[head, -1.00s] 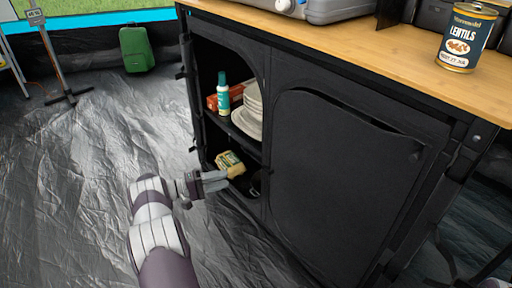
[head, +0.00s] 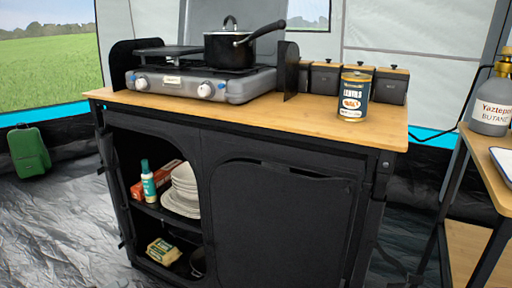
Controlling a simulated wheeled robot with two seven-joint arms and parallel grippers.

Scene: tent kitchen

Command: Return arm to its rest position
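Neither of my arms or grippers shows in the head view now. The black cabinet (head: 280,222) stands ahead with its left compartment open and its right front panel closed. A yellowish packet (head: 164,251) lies on the lower shelf.
A stove (head: 205,86) with a black pot (head: 230,50) and a lentils can (head: 355,96) stand on the wooden top (head: 280,118). A side table (head: 480,170) with a butane bottle (head: 492,100) is at right. Floor at left is clear except a green canister (head: 29,152).

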